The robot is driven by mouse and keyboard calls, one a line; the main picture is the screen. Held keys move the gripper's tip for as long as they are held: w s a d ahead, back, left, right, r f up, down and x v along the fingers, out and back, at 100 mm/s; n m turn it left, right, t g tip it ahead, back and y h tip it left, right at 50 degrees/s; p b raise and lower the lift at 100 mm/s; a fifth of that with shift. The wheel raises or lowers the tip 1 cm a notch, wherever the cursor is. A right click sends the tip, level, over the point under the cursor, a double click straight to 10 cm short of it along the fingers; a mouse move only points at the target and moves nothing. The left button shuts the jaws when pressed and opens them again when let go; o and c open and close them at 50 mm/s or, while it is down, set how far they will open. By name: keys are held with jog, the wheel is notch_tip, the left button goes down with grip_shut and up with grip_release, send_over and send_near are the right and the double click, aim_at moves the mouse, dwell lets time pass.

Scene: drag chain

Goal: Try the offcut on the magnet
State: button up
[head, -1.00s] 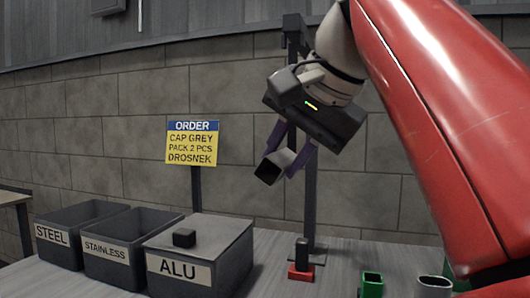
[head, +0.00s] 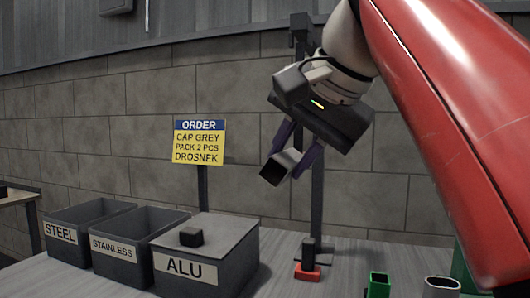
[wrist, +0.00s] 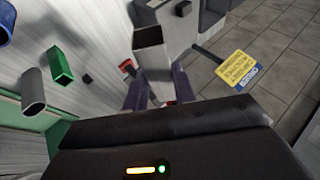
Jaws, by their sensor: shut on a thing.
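My gripper (head: 290,158) is shut on a grey, hollow, square-section offcut (head: 275,168), held tilted in the air in front of the dark post and well above the bench. In the wrist view the offcut (wrist: 151,50) sits between the purple fingers (wrist: 158,90), its open end facing away. A small dark upright block on a red base (head: 307,272), possibly the magnet, stands on the bench below and a little right of the offcut, apart from it. Its red part shows partly hidden beside the offcut in the wrist view (wrist: 127,66).
Open bins marked STEEL (head: 60,233) and STAINLESS (head: 113,248) stand left. The ALU bin (head: 185,268) has a lid with a black block (head: 191,237) on it. An order sign (head: 200,142) stands behind. A green tube (head: 378,284) and grey tube (head: 441,284) stand front right.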

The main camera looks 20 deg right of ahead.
jog(key=shift+s+a+r, duration=0.15)
jog(key=shift+s+a, duration=0.5)
jog(key=shift+s, duration=0.3)
dwell(1.7)
